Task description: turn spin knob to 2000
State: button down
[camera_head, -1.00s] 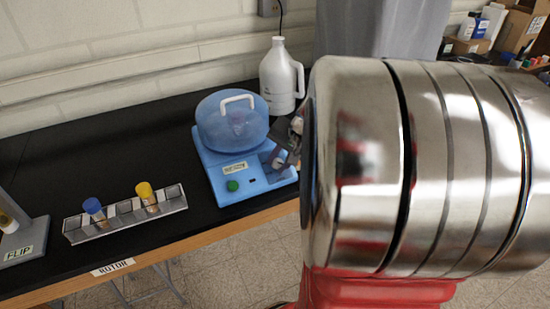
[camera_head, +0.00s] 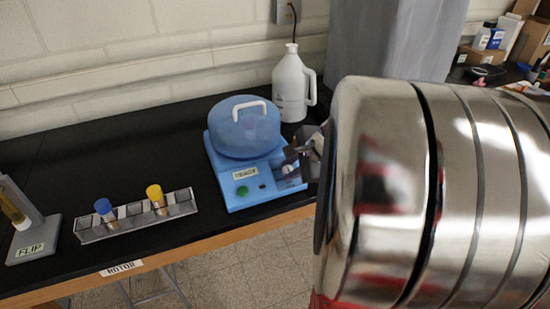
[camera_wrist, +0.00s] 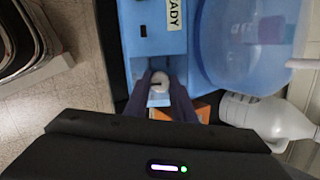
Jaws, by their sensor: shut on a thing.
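The blue centrifuge-like machine (camera_head: 240,191) stands on the black bench with its round translucent lid (camera_head: 245,135) down. In the wrist view, its blue front panel (camera_wrist: 150,40) shows, with a white spin knob (camera_wrist: 159,82) with a dark mark on it. My gripper (camera_wrist: 162,88) has its two dark fingers on either side of this knob, shut on it. In the head view my gripper (camera_head: 303,158) is at the machine's right front corner, partly hidden by my arm. Any numbers around the knob are hidden or too small to read.
A green button (camera_head: 242,191) sits on the panel's left. A white jug (camera_head: 291,88) stands behind the machine. A metal tube rack (camera_head: 135,224) with blue- and yellow-capped tubes is to the left, then a grey stand labelled FLIP (camera_head: 38,240). Bench between is clear.

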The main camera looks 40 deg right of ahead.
jog(key=shift+s+f+m, duration=0.2)
jog(key=shift+m, duration=0.1)
jog(key=c, duration=1.8)
grip_release()
jog(key=shift+c, duration=0.2)
jog(key=o, duration=0.3)
jog(key=shift+r, duration=0.1)
jog(key=shift+w, duration=0.1)
jog(key=shift+r, duration=0.1)
jog(key=v, duration=1.3)
jog(key=shift+s+r, duration=0.2)
jog(key=shift+s, duration=0.15)
jog(key=shift+w+a, duration=0.1)
